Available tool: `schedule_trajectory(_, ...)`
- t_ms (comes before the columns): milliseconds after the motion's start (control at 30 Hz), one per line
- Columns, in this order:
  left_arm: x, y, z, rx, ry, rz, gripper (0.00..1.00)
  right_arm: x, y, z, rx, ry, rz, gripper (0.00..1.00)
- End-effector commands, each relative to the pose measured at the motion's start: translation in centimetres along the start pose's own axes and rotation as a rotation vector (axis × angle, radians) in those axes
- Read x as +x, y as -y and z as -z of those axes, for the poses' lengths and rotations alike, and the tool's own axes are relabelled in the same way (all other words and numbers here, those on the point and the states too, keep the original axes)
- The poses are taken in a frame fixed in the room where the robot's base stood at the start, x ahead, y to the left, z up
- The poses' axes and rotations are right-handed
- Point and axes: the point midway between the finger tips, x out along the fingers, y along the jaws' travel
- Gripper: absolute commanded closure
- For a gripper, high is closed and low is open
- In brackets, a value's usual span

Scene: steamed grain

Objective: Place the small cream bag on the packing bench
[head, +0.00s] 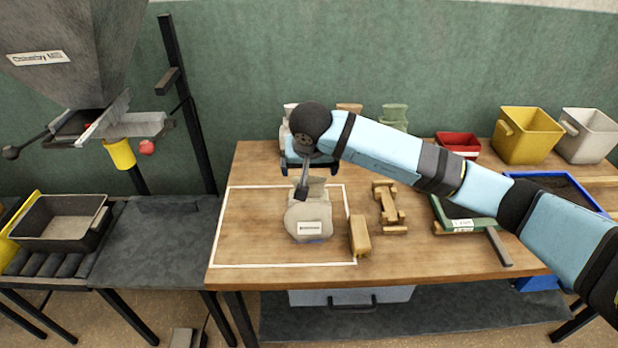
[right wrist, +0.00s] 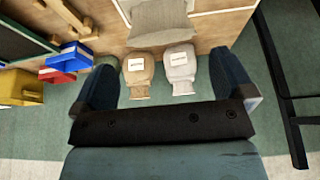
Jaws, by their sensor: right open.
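A cream bag (head: 310,217) with a white label stands upright on the wooden packing bench (head: 250,180), inside a white outlined area. My right gripper (head: 310,167) is just above and behind this bag in the head view and hides part of the bench there. In the right wrist view the right gripper (right wrist: 165,62) is open, with nothing between its fingers. Beyond them show a whitish bag (right wrist: 180,68), a tan bag (right wrist: 137,72) and a larger cream-grey bag (right wrist: 160,22). My left gripper is not in view.
Whitish, tan (head: 350,107) and green (head: 395,115) bags stand at the bench's back. Wooden blocks (head: 360,235) lie right of the cream bag. A red bin (head: 458,143), yellow bin (head: 525,135) and blue-rimmed tray (head: 555,182) are right. A hopper (head: 80,50) hangs left.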

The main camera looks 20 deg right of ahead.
Motion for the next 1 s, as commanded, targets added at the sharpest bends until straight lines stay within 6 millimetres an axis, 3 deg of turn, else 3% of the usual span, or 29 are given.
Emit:
schedule_trajectory(200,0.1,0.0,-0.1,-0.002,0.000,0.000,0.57,-2.7,0.0,0.0,-0.001,-0.002,0.000,0.00)
schedule_trajectory(367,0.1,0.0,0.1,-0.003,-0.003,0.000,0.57,-3.0,0.1,-0.2,0.001,0.007,0.006,0.00)
schedule_trajectory(467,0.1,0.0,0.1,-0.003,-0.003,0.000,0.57,-2.1,1.3,-2.2,0.034,0.073,0.074,0.00)
schedule_trajectory(533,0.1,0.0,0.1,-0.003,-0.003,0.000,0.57,-1.2,3.2,-5.2,0.099,0.183,0.180,0.00)
schedule_trajectory(667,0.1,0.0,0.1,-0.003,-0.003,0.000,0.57,-0.9,8.2,-13.2,0.351,0.549,0.454,0.00)
schedule_trajectory(700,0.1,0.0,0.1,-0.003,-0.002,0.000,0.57,-1.5,9.6,-15.5,0.460,0.691,0.532,0.00)
schedule_trajectory(800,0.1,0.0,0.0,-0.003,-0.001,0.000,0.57,-3.8,12.1,-19.6,0.765,1.065,0.681,0.00)
schedule_trajectory(900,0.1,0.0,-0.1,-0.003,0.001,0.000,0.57,-6.2,13.2,-21.4,1.107,1.464,0.755,0.00)
schedule_trajectory(1000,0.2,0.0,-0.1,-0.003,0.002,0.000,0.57,-7.3,12.6,-21.2,1.477,1.878,0.751,0.00)
